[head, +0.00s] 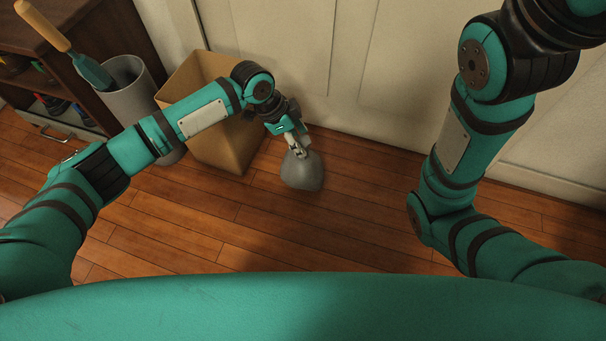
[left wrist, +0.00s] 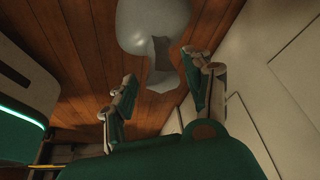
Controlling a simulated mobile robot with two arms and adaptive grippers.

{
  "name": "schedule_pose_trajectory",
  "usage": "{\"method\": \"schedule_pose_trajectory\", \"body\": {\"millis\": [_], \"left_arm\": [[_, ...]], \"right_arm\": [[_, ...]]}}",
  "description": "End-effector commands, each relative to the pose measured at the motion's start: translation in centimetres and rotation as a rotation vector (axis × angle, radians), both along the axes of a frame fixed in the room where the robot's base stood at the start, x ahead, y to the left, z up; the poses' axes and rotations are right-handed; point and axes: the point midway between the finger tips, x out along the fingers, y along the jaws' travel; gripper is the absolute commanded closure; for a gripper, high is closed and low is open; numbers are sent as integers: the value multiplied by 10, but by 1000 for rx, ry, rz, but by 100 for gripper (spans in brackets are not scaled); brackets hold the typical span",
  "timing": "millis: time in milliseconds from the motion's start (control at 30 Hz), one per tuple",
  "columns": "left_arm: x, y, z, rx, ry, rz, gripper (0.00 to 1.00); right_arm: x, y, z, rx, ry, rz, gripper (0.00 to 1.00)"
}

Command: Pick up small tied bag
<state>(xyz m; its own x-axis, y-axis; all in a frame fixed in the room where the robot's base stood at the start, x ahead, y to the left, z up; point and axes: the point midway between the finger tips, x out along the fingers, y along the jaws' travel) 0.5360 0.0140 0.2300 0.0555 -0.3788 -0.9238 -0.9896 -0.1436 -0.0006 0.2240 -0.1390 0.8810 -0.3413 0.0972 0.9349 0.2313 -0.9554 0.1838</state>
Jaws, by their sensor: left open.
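The small tied bag (head: 302,172) is grey and rounded, and sits on the wooden floor near the wall in the head view. My left gripper (head: 299,149) is just above its top, pointing down, and partly covers the bag's neck. In the left wrist view the bag (left wrist: 152,28) shows at the top, with its loose neck flaring toward the gap between the fingers. The left gripper (left wrist: 160,88) is open there, one finger on each side of the neck's end. Whether a finger touches the bag I cannot tell. My right arm is at the right of the head view; its gripper is out of frame.
An open cardboard box (head: 228,140) stands left of the bag, behind my left arm. A grey bin (head: 133,88) holding a wooden-handled tool (head: 45,25) stands beside a dark shelf (head: 110,28). A pale panelled wall (head: 420,120) closes the back. Floor (head: 340,225) in front is clear.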

Motion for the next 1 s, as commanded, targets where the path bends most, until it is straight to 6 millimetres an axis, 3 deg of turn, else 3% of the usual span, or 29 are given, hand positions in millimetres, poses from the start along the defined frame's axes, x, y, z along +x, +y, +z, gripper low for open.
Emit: {"method": "schedule_pose_trajectory", "body": {"millis": [33,200,600,1000], "left_arm": [[1,-2,-14,0,1,-1,48],[3,-9,-32,0,0,-1,48],[3,-14,-37,0,0,0,48],[3,-13,-37,0,0,0,100]], "right_arm": [[-6,0,-10,0,-17,0,100],[-9,1,-27,-2,-25,-1,100],[-9,1,-31,-2,-25,-1,100],[-9,1,-31,-2,-25,-1,100]]}}
